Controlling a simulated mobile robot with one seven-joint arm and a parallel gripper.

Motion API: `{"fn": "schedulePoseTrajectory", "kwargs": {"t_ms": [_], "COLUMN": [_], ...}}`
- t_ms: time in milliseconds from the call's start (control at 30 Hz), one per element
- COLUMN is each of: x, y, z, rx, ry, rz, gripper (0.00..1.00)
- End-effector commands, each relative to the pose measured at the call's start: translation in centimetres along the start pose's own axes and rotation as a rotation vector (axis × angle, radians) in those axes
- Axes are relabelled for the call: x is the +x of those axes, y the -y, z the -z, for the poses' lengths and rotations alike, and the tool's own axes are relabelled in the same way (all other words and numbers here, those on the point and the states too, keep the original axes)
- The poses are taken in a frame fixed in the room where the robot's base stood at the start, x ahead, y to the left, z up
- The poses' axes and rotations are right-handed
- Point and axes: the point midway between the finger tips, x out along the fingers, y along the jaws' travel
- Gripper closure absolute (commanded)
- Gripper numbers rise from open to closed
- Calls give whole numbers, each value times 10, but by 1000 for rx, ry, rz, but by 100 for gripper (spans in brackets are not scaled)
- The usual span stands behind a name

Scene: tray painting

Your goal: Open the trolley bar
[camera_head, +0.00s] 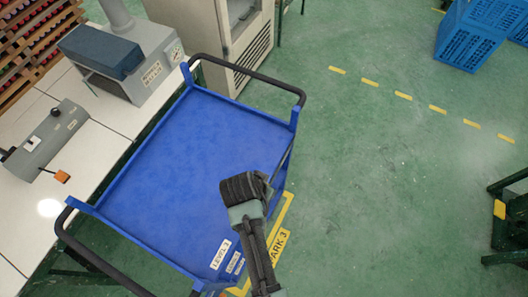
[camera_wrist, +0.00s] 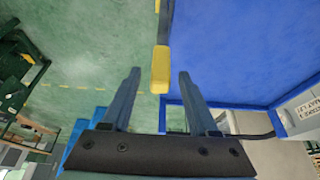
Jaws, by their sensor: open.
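The blue trolley (camera_head: 190,140) stands in the middle of the head view, with black handles at both ends. A thin grey bar (camera_head: 284,163) runs along its right side; my arm covers part of that side. In the wrist view a grey bar with a yellow end piece (camera_wrist: 160,70) lies beside the blue trolley top (camera_wrist: 230,50). My gripper (camera_wrist: 159,73) is open, its two fingers on either side of the yellow piece, with gaps visible on both sides. Depth between fingers and piece is hard to judge. In the head view the fingers are hidden behind my wrist.
A white workbench (camera_head: 95,160) with a grey machine (camera_head: 140,70) borders the trolley on the left. A grey cabinet (camera_head: 225,40) stands behind it. A blue crate (camera_head: 470,40) is at the upper right, a dark green frame (camera_head: 510,230) at the right. The green floor between is clear.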

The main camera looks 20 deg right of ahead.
Motion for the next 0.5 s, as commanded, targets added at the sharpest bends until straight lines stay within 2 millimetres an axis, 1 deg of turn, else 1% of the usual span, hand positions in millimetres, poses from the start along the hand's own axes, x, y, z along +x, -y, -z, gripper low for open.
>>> {"fn": "schedulePoseTrajectory", "kwargs": {"t_ms": [100, 200, 500], "x": [11, 17, 20], "y": [0, 0, 0], "z": [1, 1, 1], "rx": [1, 1, 1], "ry": [0, 0, -2], "rz": [0, 0, 2], "gripper": [40, 40, 40]}}
